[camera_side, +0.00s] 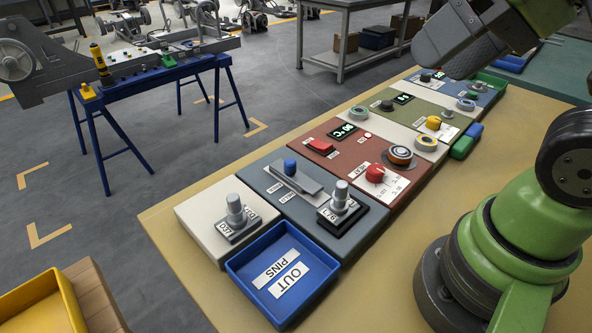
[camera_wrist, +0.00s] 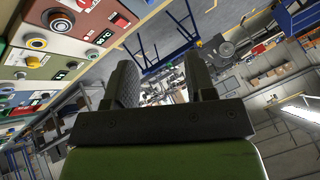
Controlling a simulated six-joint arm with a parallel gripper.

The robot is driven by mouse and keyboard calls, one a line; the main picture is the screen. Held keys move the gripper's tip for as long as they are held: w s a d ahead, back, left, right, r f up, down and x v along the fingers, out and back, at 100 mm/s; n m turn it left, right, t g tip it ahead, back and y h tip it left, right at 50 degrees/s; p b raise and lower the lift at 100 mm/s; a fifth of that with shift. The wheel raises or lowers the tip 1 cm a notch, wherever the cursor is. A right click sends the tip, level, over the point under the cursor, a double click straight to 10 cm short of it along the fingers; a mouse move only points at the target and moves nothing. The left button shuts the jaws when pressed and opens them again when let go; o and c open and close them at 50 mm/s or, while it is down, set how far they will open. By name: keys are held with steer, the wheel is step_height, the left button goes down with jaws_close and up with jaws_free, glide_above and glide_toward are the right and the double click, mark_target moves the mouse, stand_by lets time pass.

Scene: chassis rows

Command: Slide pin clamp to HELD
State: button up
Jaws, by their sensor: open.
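The pin clamp appears to be the slider with a blue knob (camera_side: 290,167) on a grey panel (camera_side: 262,182) in the side view. Its knob stands near the far, upper-left part of a flat grey plate (camera_side: 306,185). Small white labels lie beside the plate, too small to read. My gripper (camera_side: 423,58) is high at the upper right of the side view, well away from the slider. In the wrist view my gripper (camera_wrist: 164,78) has its two dark fingers apart, with nothing between them. I cannot make out the slider in the wrist view.
Upright grey pins stand in holders on the white panel (camera_side: 195,215) and beside the slider (camera_side: 340,197). A blue tray (camera_side: 318,290) labelled OUT PINS lies in front. A red panel (camera_side: 350,162) with a red button and knobs adjoins behind. Bare tabletop (camera_side: 385,270) lies to the right.

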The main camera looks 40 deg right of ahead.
steer(key=n+g+h, duration=0.1)
steer(key=g+h, duration=0.1)
steer(key=g, duration=0.5)
glide_above(290, 161)
step_height(290, 161, down, 16)
steer(key=shift+r, duration=0.15)
step_height(290, 161, down, 10)
steer(key=shift+r, duration=0.25)
